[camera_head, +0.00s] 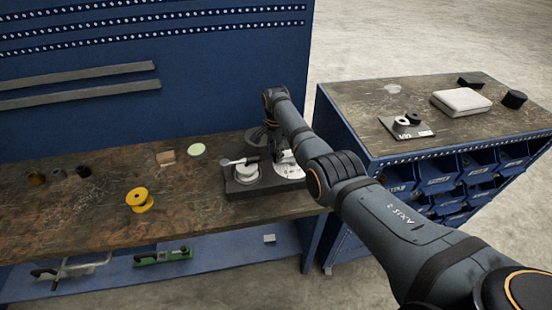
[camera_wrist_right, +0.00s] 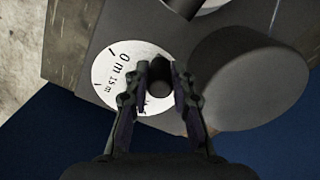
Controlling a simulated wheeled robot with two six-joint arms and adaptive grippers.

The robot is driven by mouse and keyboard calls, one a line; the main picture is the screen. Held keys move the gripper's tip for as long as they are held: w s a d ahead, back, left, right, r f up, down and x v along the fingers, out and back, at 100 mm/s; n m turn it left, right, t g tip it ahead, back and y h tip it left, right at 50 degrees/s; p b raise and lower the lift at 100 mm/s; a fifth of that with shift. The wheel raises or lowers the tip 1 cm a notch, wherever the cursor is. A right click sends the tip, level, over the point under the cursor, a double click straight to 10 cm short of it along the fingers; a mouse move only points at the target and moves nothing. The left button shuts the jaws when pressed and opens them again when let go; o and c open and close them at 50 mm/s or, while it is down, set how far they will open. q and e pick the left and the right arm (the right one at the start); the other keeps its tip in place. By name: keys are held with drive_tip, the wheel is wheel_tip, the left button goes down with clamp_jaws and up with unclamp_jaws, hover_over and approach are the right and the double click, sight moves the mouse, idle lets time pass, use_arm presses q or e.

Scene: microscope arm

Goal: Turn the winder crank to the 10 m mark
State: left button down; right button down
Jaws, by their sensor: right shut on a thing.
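The winder (camera_head: 262,187) is a dark block near the right end of the workbench, with a pale spool (camera_head: 246,173) on its left part. Its white dial (camera_head: 291,169) is partly hidden by my right arm. In the right wrist view the dial (camera_wrist_right: 110,72) shows tick marks and the lettering "0 m" and "15 m"; other marks are covered. My right gripper (camera_wrist_right: 160,77) is shut on the dark round crank knob (camera_wrist_right: 160,70) above the dial. I cannot tell which mark the crank points to. My left gripper is not in view.
A yellow spool (camera_head: 140,199) stands left of the winder on the workbench (camera_head: 95,222). A pale green disc (camera_head: 196,150) lies behind. A second bench with blue bins (camera_head: 440,177) stands right, carrying a white box (camera_head: 461,101). The workbench middle is mostly clear.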

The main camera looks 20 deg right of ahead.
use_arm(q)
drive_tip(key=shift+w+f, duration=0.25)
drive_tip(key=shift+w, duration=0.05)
use_arm(e)
drive_tip(key=shift+d, duration=0.15)
drive_tip(key=c, duration=1.1)
unclamp_jaws()
drive_tip(key=shift+w, duration=0.1)
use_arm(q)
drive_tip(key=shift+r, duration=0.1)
